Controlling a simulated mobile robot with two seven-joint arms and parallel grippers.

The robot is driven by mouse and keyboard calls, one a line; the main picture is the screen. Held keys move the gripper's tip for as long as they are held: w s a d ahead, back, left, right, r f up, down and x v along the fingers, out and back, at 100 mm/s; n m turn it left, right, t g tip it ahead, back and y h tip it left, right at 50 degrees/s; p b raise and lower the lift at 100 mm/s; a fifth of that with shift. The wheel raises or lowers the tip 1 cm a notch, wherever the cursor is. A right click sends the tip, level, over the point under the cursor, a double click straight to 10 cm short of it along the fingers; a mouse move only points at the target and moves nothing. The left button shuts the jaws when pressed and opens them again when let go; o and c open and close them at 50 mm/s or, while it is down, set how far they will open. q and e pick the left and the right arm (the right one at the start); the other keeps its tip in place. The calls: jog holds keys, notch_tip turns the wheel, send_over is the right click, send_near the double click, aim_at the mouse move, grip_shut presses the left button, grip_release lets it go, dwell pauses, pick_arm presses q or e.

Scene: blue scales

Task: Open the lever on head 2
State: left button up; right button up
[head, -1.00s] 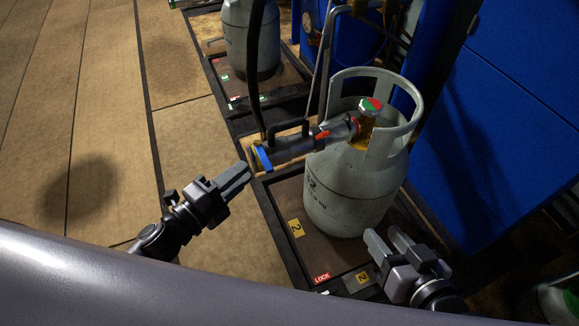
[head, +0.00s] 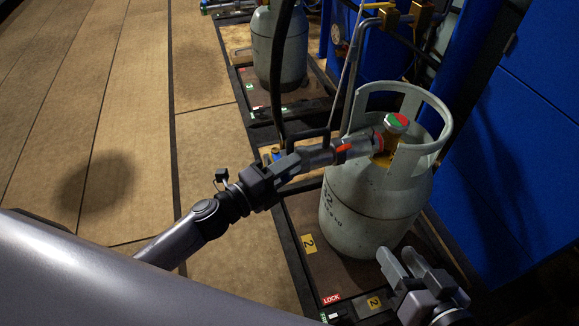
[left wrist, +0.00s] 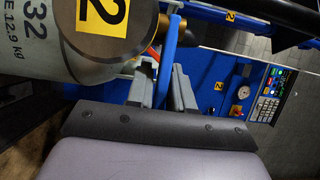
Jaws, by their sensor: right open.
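The filling head (head: 318,156) is joined to the valve of a grey gas cylinder (head: 365,200) on the scale marked 2. Its lever is the blue bar (left wrist: 172,42) in the left wrist view; a little blue (head: 276,151) shows beside my gripper in the head view. My left gripper (head: 287,164) is at the outer end of the head. In the left wrist view its two fingers (left wrist: 165,88) stand on either side of the lever; whether they press on it I cannot tell. My right gripper (head: 397,256) is open and empty, in front of the cylinder's base.
The scale platform (head: 315,262) carries yellow 2 labels and a red LOCK label (head: 331,298). A black hose (head: 281,75) hangs close to the head. Another cylinder (head: 279,48) stands farther back. A blue wall (head: 515,150) is at right; the left floor is clear.

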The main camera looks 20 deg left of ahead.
pick_arm(q)
jog(key=shift+w, duration=0.1)
grip_shut()
